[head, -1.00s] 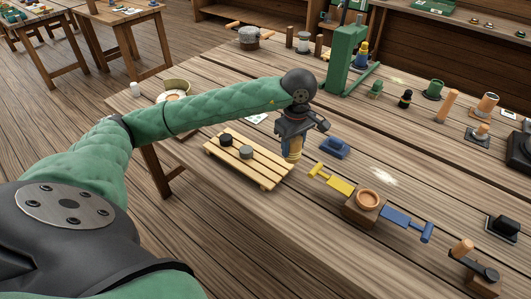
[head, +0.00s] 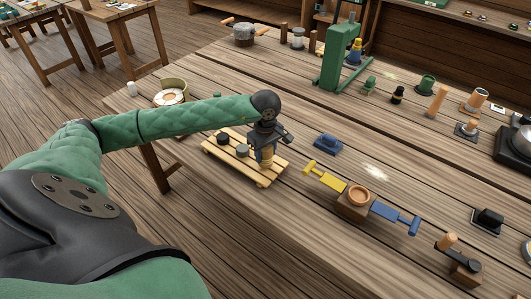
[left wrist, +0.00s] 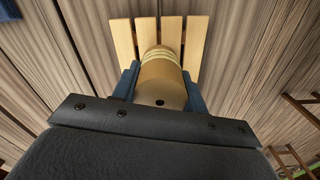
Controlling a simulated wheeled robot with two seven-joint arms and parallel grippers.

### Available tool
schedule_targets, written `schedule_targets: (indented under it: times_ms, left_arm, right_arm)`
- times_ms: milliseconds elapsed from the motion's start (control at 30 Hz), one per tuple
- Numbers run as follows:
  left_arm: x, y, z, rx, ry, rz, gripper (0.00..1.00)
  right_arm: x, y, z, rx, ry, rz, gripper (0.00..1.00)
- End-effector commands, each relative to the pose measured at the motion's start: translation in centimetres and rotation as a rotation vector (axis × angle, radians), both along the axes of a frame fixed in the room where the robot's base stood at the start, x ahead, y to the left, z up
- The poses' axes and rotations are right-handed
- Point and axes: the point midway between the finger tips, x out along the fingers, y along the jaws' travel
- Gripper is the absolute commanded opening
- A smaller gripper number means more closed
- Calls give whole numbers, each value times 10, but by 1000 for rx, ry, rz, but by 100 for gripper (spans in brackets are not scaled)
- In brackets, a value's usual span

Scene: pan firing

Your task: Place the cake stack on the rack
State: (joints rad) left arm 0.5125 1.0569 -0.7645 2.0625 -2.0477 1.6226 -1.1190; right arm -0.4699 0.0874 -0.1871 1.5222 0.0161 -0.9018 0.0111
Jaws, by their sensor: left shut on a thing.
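The rack (head: 222,169) is a low stand of light wooden slats near the front left edge of the bench; it also shows in the left wrist view (left wrist: 122,38). The cake stack (left wrist: 160,80) is a tan cylinder with ridged rings at its far end. My left gripper (head: 265,158) is shut on it, with blue fingers on both sides in the left wrist view (left wrist: 160,88). The stack is over the right part of the rack; whether it touches the slats I cannot tell. My right gripper is in no view.
A blue block (head: 327,144) lies to the right of the rack. A wooden block with a round cup (head: 357,194) is farther right. A green press (head: 338,60) stands behind.

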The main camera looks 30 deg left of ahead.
Motion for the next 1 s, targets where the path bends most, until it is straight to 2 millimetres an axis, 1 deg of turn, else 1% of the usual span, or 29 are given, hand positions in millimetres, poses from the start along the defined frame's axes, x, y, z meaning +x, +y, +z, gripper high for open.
schedule_targets:
  times_ms: [100,267,533,833,867,933,967,1000]
  left_arm:
    - [0,0,-8,-1,1,1,16]
    - [0,0,-15,0,0,0,16]
    - [0,0,-16,1,-1,0,16]
    - [0,0,-18,1,-1,0,16]
    - [0,0,-18,1,0,0,49]
    - [0,0,-18,1,0,0,62]
    - [0,0,-18,1,0,0,65]
    - [0,0,-18,0,0,0,65]
  right_arm:
    - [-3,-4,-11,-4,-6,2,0]
    - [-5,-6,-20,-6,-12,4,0]
    - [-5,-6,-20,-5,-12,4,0]
    - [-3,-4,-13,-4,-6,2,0]
    - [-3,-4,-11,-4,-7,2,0]
    - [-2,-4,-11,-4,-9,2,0]
    - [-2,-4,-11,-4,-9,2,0]
    - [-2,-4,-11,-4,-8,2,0]
